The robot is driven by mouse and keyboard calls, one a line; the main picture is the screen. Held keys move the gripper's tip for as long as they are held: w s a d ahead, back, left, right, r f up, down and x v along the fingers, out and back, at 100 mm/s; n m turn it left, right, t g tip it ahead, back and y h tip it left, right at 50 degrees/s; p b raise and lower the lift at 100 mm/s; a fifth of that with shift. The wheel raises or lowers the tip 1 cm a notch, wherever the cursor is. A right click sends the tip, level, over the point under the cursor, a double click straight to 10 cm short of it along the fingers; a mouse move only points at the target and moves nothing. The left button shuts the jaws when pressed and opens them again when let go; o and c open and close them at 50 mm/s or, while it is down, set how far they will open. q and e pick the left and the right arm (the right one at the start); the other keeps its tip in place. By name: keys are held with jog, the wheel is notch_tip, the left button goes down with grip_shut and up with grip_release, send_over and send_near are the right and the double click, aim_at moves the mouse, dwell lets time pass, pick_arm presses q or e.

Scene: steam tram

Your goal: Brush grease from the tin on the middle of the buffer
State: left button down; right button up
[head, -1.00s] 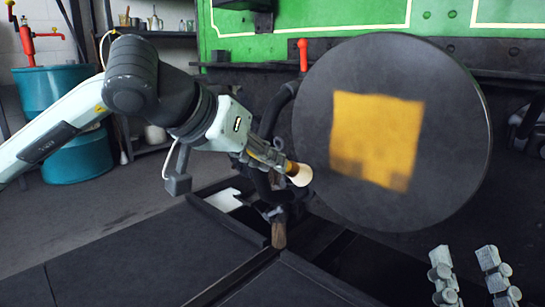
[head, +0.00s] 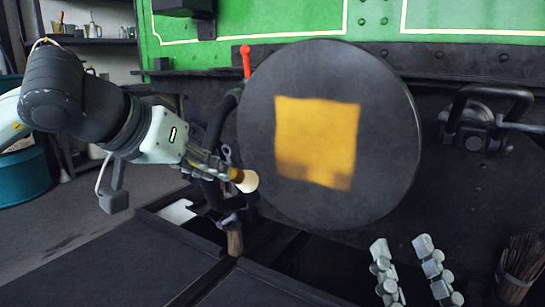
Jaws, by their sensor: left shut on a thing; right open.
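The buffer (head: 385,140) is a large dark round plate in the middle of the head view. A yellow-orange square patch (head: 316,140) covers its middle, with darker smudges along the lower edge. My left gripper (head: 222,170) is shut on a brush (head: 246,181), whose pale rounded tip points right. The tip overlaps the buffer's lower-left rim in the picture; I cannot tell whether it touches. My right gripper (head: 402,252) is open and empty at the bottom, below and right of the buffer. I see no grease tin.
A green panel (head: 270,18) with cream lines stands behind the buffer. A red-topped lever (head: 246,62) and a dark curved hose are left of it. A black handle fitting (head: 478,120) is to the right. A twig bundle (head: 521,262) stands at the lower right. Dark floor plates lie below.

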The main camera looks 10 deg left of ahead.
pick_arm(q)
jog(key=shift+w+d, duration=0.45)
jog(key=shift+w, duration=0.8)
jog(key=shift+w+d, duration=0.45)
jog(key=shift+w, duration=0.75)
jog(key=shift+w+d, duration=0.45)
jog(key=shift+w, duration=0.8)
jog(key=shift+w+d, duration=0.15)
jog(key=shift+w, duration=0.3)
jog(key=shift+d, duration=0.1)
jog(key=shift+s+d, duration=0.35)
jog(key=shift+d, duration=0.45)
jog(key=shift+s+d, duration=0.35)
jog(key=shift+d, duration=0.4)
jog(key=shift+s+d, duration=2.2)
jog(key=shift+d, duration=4)
jog(key=shift+w+a, duration=1)
jog(key=shift+a, duration=1.6)
jog(key=shift+w+a, duration=1)
jog(key=shift+a, duration=1.65)
jog(key=shift+w+a, duration=1)
jog(key=shift+a, duration=1.6)
